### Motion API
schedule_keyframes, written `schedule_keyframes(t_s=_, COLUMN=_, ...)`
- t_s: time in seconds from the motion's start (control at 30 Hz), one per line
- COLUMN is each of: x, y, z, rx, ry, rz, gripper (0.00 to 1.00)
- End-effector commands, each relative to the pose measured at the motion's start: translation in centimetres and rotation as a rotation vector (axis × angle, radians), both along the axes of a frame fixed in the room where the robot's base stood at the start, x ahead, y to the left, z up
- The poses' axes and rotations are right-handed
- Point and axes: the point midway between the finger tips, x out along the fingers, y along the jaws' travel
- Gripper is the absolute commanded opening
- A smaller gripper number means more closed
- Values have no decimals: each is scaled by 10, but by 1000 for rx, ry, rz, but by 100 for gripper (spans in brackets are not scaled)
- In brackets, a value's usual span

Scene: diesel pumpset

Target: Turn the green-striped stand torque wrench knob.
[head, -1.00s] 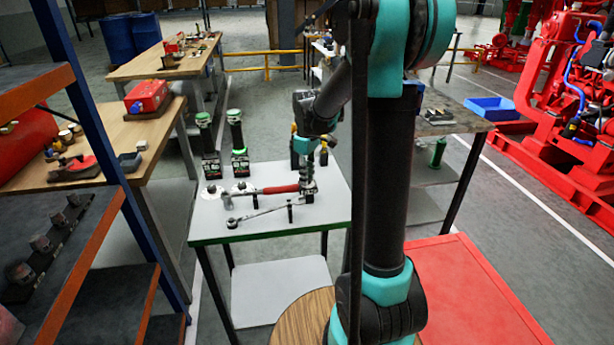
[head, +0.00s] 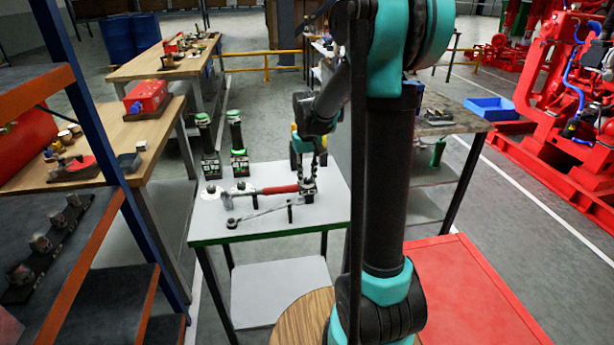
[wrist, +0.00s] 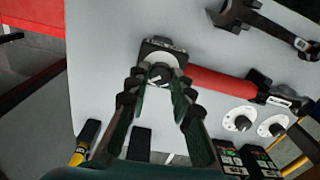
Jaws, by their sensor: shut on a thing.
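A torque wrench with a red handle (wrist: 220,85) lies across the grey table, with a dark block stand (wrist: 162,46) at its handle end. A round dark knob with a pale face (wrist: 158,72) sits at that end. My gripper (wrist: 160,78) reaches over the table with its two fingers on either side of the knob, shut on it. In the head view my gripper (head: 308,178) is at the right end of the red handle (head: 281,189), where the fingers partly hide the knob. I cannot make out a green stripe on this stand.
A second, grey wrench (head: 262,212) lies nearer the table's green front edge. Two upright black tools with green bands (head: 237,132) stand at the back left. Round white dials (wrist: 238,119) sit close to the wrench. A red cabinet (head: 470,290) is at right.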

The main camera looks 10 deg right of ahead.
Motion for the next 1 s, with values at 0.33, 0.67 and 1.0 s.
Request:
schedule_keyframes(t_s=0.33, x=0, y=0, z=0, rx=0, ry=0, rz=-64, gripper=0)
schedule_keyframes(t_s=0.67, x=0, y=0, z=0, rx=0, ry=0, rz=-66, gripper=0)
schedule_keyframes(t_s=1.0, x=0, y=0, z=0, rx=0, ry=0, rz=-65, gripper=43)
